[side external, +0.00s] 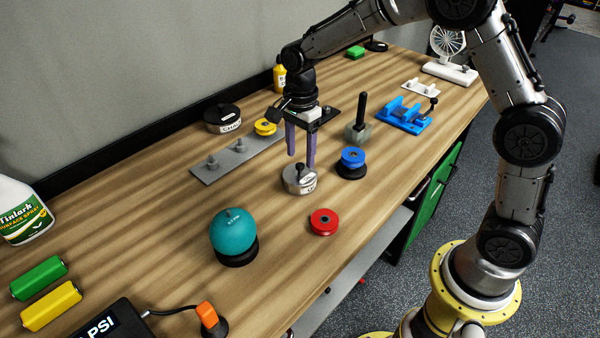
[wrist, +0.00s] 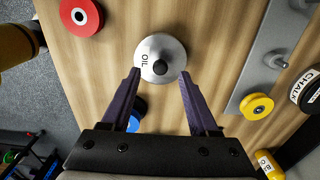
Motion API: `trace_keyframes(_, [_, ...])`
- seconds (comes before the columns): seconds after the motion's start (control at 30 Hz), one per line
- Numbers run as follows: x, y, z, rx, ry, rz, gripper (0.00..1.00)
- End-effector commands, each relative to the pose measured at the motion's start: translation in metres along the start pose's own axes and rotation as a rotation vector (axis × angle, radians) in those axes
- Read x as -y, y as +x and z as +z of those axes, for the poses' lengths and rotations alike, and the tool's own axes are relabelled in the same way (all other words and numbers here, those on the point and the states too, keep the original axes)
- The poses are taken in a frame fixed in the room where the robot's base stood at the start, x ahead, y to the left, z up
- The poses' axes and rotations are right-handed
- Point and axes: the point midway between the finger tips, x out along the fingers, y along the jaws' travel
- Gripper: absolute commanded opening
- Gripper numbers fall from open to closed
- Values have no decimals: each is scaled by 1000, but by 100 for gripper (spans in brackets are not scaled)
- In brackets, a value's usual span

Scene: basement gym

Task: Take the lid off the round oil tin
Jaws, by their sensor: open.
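The round oil tin (side external: 299,184) is a small silver tin with a dark knob on its lid, standing on the wooden bench. In the wrist view the tin (wrist: 161,62) shows from above, with "OIL" printed on it and its lid (wrist: 176,55) in place, the dark knob near the middle. My gripper (side external: 301,160) is open, with purple fingers pointing down just above and behind the tin.
A blue disc (side external: 352,157) on a black base and a red disc (side external: 323,222) stand close to the tin. A teal ball (side external: 233,232) sits at front left. A grey pegged plate (side external: 235,158), yellow disc (side external: 265,127) and chalk tin (side external: 222,118) lie behind.

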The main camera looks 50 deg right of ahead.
Motion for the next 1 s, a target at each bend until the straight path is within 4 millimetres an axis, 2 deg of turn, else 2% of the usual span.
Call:
trace_keyframes(0.1, [0,18,2,0,0,3,61])
trace_keyframes(0.2, [0,26,1,0,0,0,61])
trace_keyframes(0.47, [0,28,1,0,0,0,61])
trace_keyframes(0.8, [0,28,1,0,0,0,1])
trace_keyframes(1.0, [0,28,2,0,0,-1,0])
